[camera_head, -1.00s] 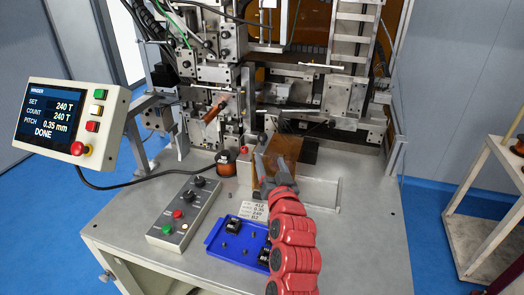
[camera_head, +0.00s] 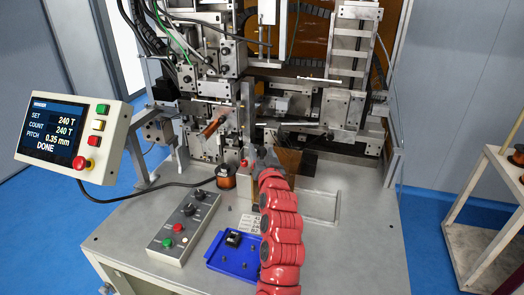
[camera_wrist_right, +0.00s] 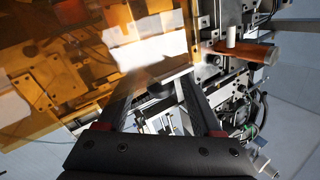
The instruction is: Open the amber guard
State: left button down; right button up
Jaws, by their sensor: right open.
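The amber guard (camera_head: 289,160) is a see-through orange panel at the front of the winder, just right of my right gripper in the head view. In the right wrist view the guard (camera_wrist_right: 70,65) fills the upper left, and its lower edge runs across near my fingertips. My right gripper (camera_head: 263,157) is beside the guard; the arm partly hides it in the head view. In the wrist view its two fingers (camera_wrist_right: 160,85) are apart, with nothing clearly held between them. Whether a finger touches the guard I cannot tell. My left gripper is out of view.
A copper-wound spool (camera_head: 226,177) stands left of my right gripper. A button box (camera_head: 183,228) and a blue tray (camera_head: 222,262) with black parts lie in front. The winder's display (camera_head: 65,135) is at left. The bench's right front (camera_head: 360,255) is clear.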

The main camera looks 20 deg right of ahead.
jog(key=shift+c, duration=0.2)
grip_shut()
dwell(1.3)
